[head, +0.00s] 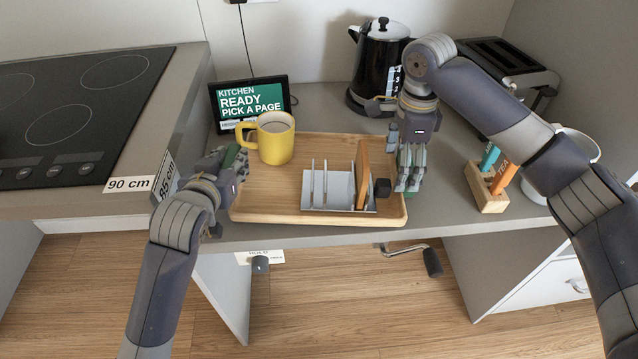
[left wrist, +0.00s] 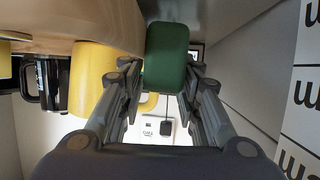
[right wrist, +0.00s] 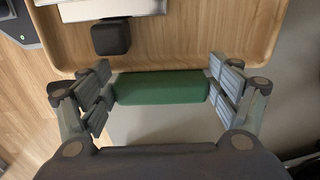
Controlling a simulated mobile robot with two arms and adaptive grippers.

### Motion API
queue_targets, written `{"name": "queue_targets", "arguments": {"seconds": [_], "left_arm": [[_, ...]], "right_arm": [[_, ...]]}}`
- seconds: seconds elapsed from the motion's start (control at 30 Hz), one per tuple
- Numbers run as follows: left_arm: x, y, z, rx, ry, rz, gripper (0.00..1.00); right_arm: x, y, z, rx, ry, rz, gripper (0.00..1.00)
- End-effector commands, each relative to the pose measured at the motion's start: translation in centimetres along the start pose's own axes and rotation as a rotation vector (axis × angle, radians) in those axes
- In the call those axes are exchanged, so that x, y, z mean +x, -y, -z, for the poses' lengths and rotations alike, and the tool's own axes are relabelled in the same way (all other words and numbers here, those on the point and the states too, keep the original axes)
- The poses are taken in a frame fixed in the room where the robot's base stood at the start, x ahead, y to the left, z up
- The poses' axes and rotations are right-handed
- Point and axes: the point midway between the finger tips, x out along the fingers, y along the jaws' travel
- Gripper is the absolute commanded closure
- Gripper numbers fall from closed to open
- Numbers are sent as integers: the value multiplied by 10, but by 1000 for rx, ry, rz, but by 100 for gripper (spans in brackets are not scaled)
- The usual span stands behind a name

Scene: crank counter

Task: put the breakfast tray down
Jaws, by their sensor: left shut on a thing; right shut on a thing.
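The wooden breakfast tray (head: 300,213) is over the front of the grey counter; I cannot tell whether it touches the counter or hangs just above it. It carries a yellow mug (head: 275,142) with a dark drink, a white rack (head: 328,188) with a brown slice (head: 362,172), and a small black block (head: 382,188). My left gripper (head: 230,165) is shut on the green left handle (left wrist: 166,57). My right gripper (head: 408,180) is shut on the green right handle (right wrist: 162,87). The mug stands upright.
Behind the tray are a screen reading "READY" (head: 250,103) and a black kettle (head: 382,62). A toaster (head: 508,68) and a wooden block with tags (head: 487,188) stand right. A hob (head: 75,110) on a higher counter is left. A crank (head: 412,252) sticks out below the front edge.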

Motion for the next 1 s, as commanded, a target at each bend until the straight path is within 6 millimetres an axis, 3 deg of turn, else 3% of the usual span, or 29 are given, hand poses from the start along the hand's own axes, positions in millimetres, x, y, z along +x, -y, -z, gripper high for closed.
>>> {"name": "queue_targets", "arguments": {"seconds": [0.53,0.57,0.6,0.63,1.0], "left_arm": [[5,0,-11,1,-8,0,100],[5,0,-12,1,-2,0,62],[5,0,-12,1,-1,0,53],[5,0,-12,1,-1,0,48],[5,0,-12,0,0,0,48]], "right_arm": [[14,0,1,-3,-1,2,60],[14,0,1,-3,-2,-1,10],[14,0,1,-2,-2,-1,1],[14,0,1,-2,-2,-1,0],[13,0,0,0,0,0,0]]}}
